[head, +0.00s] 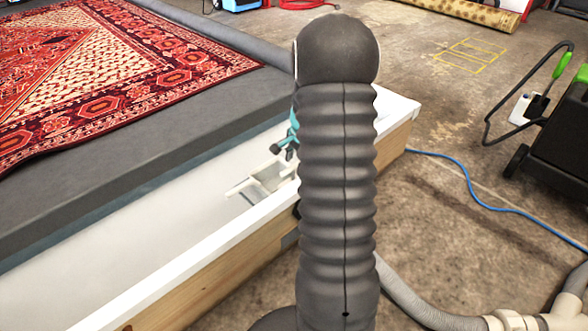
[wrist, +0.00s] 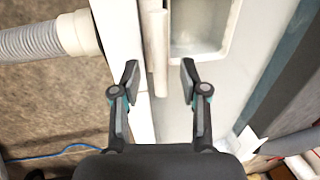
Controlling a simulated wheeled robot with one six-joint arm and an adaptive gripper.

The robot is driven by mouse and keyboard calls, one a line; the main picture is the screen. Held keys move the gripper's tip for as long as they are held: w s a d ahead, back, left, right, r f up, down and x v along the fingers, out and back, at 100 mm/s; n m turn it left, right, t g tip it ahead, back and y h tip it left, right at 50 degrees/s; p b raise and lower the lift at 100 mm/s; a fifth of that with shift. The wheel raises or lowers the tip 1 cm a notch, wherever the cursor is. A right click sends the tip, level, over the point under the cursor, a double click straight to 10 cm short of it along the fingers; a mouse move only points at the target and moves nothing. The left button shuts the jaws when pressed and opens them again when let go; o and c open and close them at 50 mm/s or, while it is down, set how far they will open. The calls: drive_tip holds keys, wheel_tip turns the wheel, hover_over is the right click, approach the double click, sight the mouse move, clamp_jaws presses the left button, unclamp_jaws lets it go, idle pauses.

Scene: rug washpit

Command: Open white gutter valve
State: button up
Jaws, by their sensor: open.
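The white gutter valve shows in the head view as a pale fitting (head: 262,182) in the white gutter, partly hidden by my arm. In the wrist view, a pale upright bar (wrist: 155,40), apparently the valve's handle, stands beside a white recessed box (wrist: 200,28). My gripper (wrist: 160,74) is open, with one finger on each side of the bar's lower end. I cannot tell whether either finger touches it. In the head view only a small teal and dark part of my gripper (head: 287,143) shows; the rest is behind my arm.
A red patterned rug (head: 120,65) lies on the grey platform left of the gutter. A grey hose (wrist: 30,43) joins the gutter's outer side. A blue cable (head: 470,190) crosses the floor, and a black wheeled machine (head: 555,125) stands at right.

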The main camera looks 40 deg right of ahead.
sight(294, 165)
drive_tip(key=shift+w+f, duration=0.2)
drive_tip(key=shift+f, duration=0.65)
drive_tip(key=shift+w+f, duration=0.15)
drive_tip(key=shift+f, duration=0.65)
clamp_jaws()
